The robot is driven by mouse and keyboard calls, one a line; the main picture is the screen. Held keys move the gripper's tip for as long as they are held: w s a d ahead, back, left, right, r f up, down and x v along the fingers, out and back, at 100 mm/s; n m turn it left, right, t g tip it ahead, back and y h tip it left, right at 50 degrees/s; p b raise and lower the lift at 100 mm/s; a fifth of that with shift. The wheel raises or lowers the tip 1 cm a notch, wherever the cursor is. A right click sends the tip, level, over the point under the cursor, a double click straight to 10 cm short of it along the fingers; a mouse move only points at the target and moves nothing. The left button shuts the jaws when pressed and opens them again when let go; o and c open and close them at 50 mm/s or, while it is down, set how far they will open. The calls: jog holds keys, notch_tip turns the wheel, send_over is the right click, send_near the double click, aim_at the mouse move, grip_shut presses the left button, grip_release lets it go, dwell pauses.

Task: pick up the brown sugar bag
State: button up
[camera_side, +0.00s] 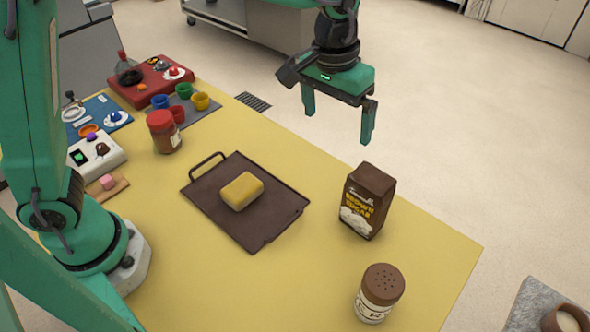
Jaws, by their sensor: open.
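The brown sugar bag (367,202) stands upright near the right edge of the yellow table. It is dark brown with a printed label on its front. My gripper (338,125) is open and empty, with its green fingers pointing down. In the picture it is above the bag and a little to its left, clear of it. How far it is from the bag in depth is hard to tell.
A dark tray (275,227) holding a yellow block (242,190) lies left of the bag. A brown-lidded shaker (379,293) stands in front of it. A red-lidded jar (163,131) and several small colored items are at the far left. Table (300,290) between tray and shaker is clear.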

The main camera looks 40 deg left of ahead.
aim_at(373, 177)
jog(key=shift+g+y, duration=0.3)
jog(key=shift+g, duration=0.2)
jog(key=d+f, duration=0.2)
jog(key=d, duration=0.1)
jog(key=d+f, duration=0.2)
jog(key=w+d+f, duration=0.1)
jog(key=d+f, duration=0.1)
jog(key=d, duration=0.1)
jog(key=shift+w+d, duration=0.1)
jog(key=shift+d, duration=0.2)
jog(key=shift+f, duration=3.9)
jog(key=c, duration=1.6)
jog(key=shift+r, duration=0.15)
jog(key=shift+c, duration=0.9)
jog(key=shift+r, duration=0.15)
jog(key=shift+r, duration=4.9)
